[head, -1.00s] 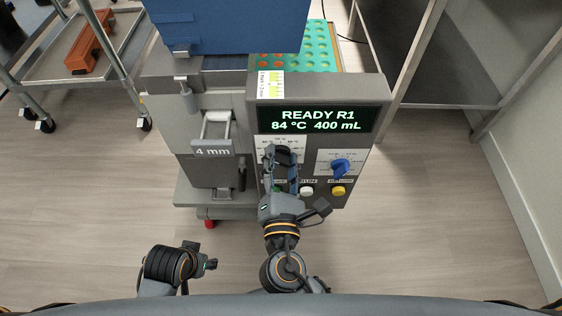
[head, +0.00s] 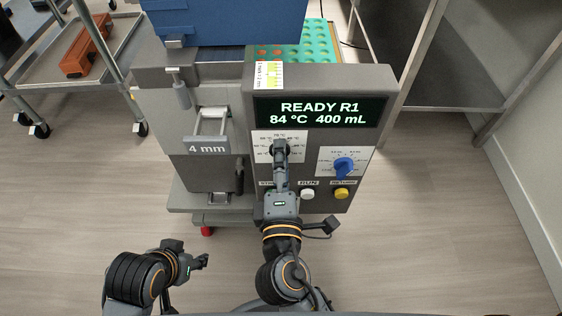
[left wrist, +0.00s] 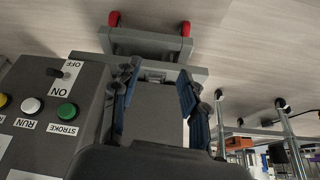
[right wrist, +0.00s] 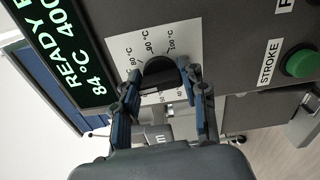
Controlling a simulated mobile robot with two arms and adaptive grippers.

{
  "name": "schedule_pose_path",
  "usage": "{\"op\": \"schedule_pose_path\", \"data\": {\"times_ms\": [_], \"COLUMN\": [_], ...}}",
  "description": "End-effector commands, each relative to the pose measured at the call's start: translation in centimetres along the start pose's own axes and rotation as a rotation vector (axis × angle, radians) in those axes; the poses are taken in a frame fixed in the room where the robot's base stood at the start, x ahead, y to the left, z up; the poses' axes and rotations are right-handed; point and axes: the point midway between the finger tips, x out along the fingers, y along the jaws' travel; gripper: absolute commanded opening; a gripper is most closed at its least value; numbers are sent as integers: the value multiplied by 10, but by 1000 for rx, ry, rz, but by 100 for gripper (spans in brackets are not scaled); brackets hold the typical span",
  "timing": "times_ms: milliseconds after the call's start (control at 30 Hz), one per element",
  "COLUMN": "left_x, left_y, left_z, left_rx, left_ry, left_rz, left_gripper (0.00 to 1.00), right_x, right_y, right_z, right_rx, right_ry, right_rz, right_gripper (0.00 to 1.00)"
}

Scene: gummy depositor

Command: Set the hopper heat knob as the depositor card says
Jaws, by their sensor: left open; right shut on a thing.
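The black hopper heat knob (right wrist: 160,72) sits on a white dial plate (right wrist: 125,45) with temperature marks; 80, 90 and 100 °C are legible in the right wrist view. My right gripper (head: 281,150) is shut on this knob, and its fingers hide part of the knob and lower scale. The knob's pointer cannot be made out. The display (head: 318,112) reads READY R1, 84 °C, 400 mL. A white and yellow-green card (head: 268,75) is on the panel's top left; its print is too small to read. My left gripper (head: 205,262) is open and empty, low and left of the machine.
A blue knob (head: 344,167) is right of the heat knob. White RUN (head: 308,194) and yellow (head: 341,194) buttons lie below; the green STROKE button (right wrist: 301,63) is close to my right gripper. A 4 mm slide (head: 207,148) is at left. The floor in front is clear.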

Motion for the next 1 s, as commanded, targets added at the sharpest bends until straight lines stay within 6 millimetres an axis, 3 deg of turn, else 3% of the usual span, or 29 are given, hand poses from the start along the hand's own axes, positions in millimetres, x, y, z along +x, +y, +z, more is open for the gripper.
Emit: {"op": "schedule_pose_path", "data": {"times_ms": [300, 767, 800, 900, 1000], "left_x": [5, 4, 4, 4, 4], "left_y": [4, 4, 4, 4, 5], "left_z": [-32, -36, -36, -36, -36], "left_rx": [5, 5, 5, 6, 6], "left_ry": [148, 164, 164, 164, 164], "left_rz": [8, 9, 9, 9, 9], "left_gripper": [44, 44, 44, 44, 44], "right_x": [0, 0, 0, 0, 0], "right_y": [-1, -1, -1, -1, -1], "right_z": [0, 0, 0, 0, 0], "right_rx": [88, 97, 96, 96, 96], "right_ry": [-1, -1, -1, 0, 0], "right_rz": [-2, -3, -3, -2, -2], "right_gripper": [11, 11, 51, 66, 66]}}
